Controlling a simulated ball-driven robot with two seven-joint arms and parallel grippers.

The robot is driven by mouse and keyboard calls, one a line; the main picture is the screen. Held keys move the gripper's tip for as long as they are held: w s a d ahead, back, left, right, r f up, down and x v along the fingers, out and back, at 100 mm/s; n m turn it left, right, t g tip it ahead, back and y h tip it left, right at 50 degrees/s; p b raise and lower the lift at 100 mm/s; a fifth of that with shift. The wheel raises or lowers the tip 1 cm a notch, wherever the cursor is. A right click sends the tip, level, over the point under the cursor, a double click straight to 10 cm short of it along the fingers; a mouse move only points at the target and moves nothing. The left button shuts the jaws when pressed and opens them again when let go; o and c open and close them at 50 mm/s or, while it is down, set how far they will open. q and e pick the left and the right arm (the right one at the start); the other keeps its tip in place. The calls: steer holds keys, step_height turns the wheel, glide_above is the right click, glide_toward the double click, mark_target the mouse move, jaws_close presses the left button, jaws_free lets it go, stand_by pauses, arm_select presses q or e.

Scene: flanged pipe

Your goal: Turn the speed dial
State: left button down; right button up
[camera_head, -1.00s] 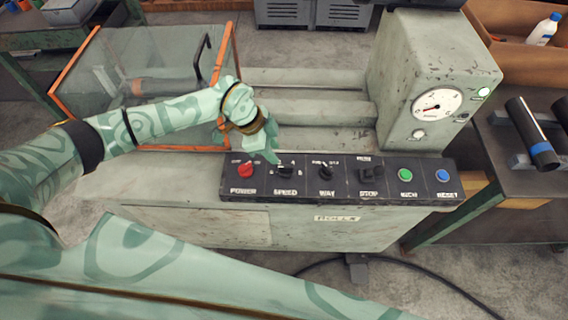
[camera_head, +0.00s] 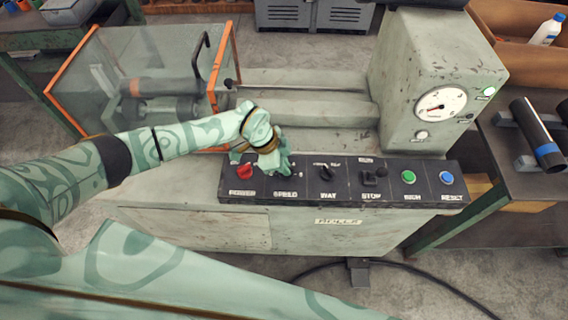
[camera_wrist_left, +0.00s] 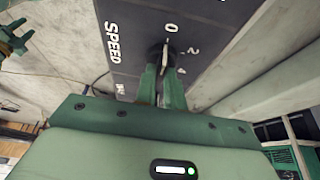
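The control panel (camera_head: 345,197) on the machine carries the speed dial, a small black knob in the second place from the left. In the head view my left gripper (camera_head: 285,171) covers most of this dial. In the left wrist view the speed dial (camera_wrist_left: 164,54) shows with a white mark on it, beside the SPEED label and the numbers 0, 2 and 4. The left gripper's two fingertips (camera_wrist_left: 162,72) are close together, one on each side of the knob, and appear shut on it. My right gripper (camera_wrist_left: 14,38) shows small at the left wrist view's edge, its fingers seemingly apart.
The red power knob (camera_head: 245,171) is just left of my left gripper. The black way knob (camera_head: 326,173), the stop switch (camera_head: 374,176), the green button (camera_head: 409,177) and the blue button (camera_head: 446,177) are to the right. A clear guard box (camera_head: 150,85) stands behind my left arm.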

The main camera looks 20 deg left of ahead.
arm_select(q)
steer(key=shift+m, duration=0.3)
steer(key=shift+w+m+g, duration=0.1)
steer(key=shift+m+g, duration=0.4)
steer(key=shift+m, duration=0.5)
steer(key=m+g, duration=0.1)
steer(key=m, duration=0.1)
steer(key=shift+w+m, duration=0.1)
steer(key=shift+m, duration=0.2)
steer(key=m+g+b, duration=0.1)
steer(key=m, duration=0.2)
steer(key=shift+w, duration=0.1)
steer(key=shift+d+m+g+y+b, duration=0.1)
steer(key=shift+m+g+y+b, duration=0.45)
steer(key=shift+m, duration=1.15)
steer(key=c, duration=1.5)
jaws_free()
